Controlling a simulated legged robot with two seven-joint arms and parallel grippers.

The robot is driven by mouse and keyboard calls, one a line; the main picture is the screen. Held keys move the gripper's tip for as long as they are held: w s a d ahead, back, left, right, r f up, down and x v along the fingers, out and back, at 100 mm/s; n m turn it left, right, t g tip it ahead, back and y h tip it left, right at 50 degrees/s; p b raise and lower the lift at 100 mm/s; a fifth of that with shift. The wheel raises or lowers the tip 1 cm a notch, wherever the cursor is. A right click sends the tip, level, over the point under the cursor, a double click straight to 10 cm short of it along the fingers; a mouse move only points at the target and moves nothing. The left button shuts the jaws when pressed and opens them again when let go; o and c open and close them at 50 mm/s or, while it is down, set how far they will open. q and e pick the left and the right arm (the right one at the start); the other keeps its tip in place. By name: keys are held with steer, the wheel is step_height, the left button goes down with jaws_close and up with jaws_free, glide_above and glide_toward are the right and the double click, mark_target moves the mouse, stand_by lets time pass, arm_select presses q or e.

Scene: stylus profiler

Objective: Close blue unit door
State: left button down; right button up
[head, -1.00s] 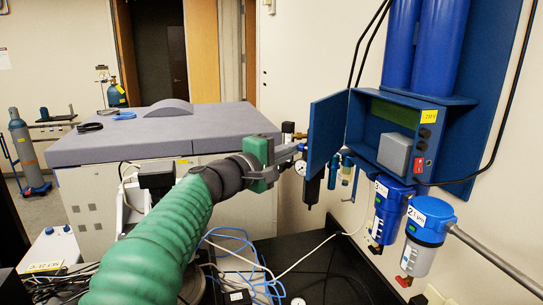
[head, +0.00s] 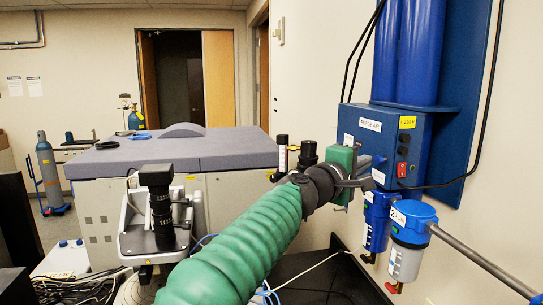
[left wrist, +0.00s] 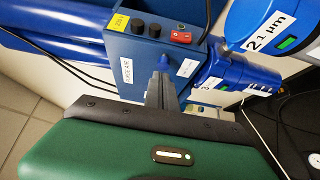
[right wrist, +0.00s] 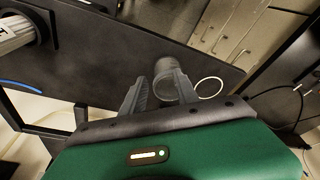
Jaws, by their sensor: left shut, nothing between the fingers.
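The blue unit (head: 415,145) is on the wall at the right of the head view. Its blue door (head: 366,131), bearing a PURGE AIR label, lies across the front, and the inside is hidden. The door also shows in the left wrist view (left wrist: 140,62). My left gripper (head: 376,180) is shut and empty, with its fingers at the lower part of the door; I cannot tell whether they touch it. In the right wrist view my right gripper (right wrist: 160,92) is open, with a grey cylinder (right wrist: 168,68) beyond its fingers.
Two filter bowls (head: 378,220) (head: 408,240) hang just below the unit. A microscope-like device (head: 160,205) stands left of my left arm. A grey-topped cabinet (head: 170,152) is behind.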

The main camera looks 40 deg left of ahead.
mark_target(383, 159)
arm_select(q)
steer(key=shift+w+d, duration=0.95)
steer(key=shift+d, duration=0.1)
steer(key=shift+d+r, duration=0.1)
steer(key=shift+d, duration=0.15)
steer(key=shift+a, duration=0.1)
arm_select(e)
steer(key=shift+s+a+r, duration=0.15)
steer(key=shift+s+r, duration=0.2)
steer(key=shift+r, duration=0.1)
